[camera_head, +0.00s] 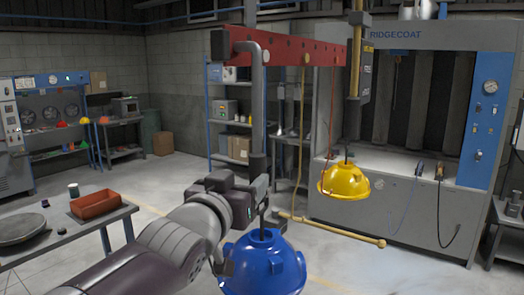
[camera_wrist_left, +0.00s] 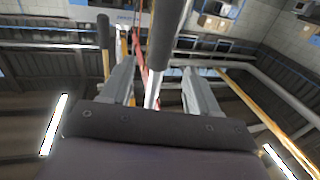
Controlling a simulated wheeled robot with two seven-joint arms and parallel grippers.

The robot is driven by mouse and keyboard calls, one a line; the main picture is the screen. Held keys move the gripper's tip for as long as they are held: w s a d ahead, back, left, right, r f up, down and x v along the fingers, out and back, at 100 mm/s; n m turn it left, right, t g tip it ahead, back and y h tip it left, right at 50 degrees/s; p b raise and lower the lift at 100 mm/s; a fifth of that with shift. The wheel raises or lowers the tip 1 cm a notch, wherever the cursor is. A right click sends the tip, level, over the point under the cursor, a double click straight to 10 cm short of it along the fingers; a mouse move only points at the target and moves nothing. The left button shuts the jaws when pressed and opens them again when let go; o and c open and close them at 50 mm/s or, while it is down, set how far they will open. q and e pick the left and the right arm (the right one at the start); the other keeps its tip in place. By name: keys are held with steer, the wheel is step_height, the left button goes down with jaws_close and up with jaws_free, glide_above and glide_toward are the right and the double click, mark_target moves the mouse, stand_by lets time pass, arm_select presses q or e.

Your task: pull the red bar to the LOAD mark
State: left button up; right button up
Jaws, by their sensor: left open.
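The red bar (camera_head: 290,50) runs overhead, a long beam with small holes along its side and a dark end at the left. A grey bent handle (camera_head: 257,100) hangs from near its left end, with a dark grip low down. My left gripper (camera_head: 262,190) is at the lower end of this handle. In the left wrist view my left gripper (camera_wrist_left: 158,68) is open, with the handle's dark grip (camera_wrist_left: 167,30) showing between its fingers. I cannot tell whether they touch. The LOAD mark cannot be made out. My right gripper is not in view.
A yellow hood (camera_head: 343,182) hangs farther right, before the spray booth (camera_head: 410,38). A yellow rod (camera_head: 335,230) crosses low between them. A table with an orange tray (camera_head: 95,205) stands at left.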

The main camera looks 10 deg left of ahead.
mark_target(261, 165)
arm_select(q)
steer(key=w+p, duration=0.1)
steer(key=w, duration=0.1)
steer(key=shift+w+d+r+p, duration=0.15)
steer(key=shift+w+r+p, duration=0.2)
steer(key=shift+w+p, duration=0.05)
steer(key=w+p, duration=0.1)
steer(key=w, duration=0.3)
steer(key=w+p, duration=0.1)
steer(key=w, duration=0.1)
steer(key=shift+w+d+f+p, duration=0.3)
steer(key=shift+w+f, duration=0.25)
steer(key=shift+w, duration=0.1)
jaws_close()
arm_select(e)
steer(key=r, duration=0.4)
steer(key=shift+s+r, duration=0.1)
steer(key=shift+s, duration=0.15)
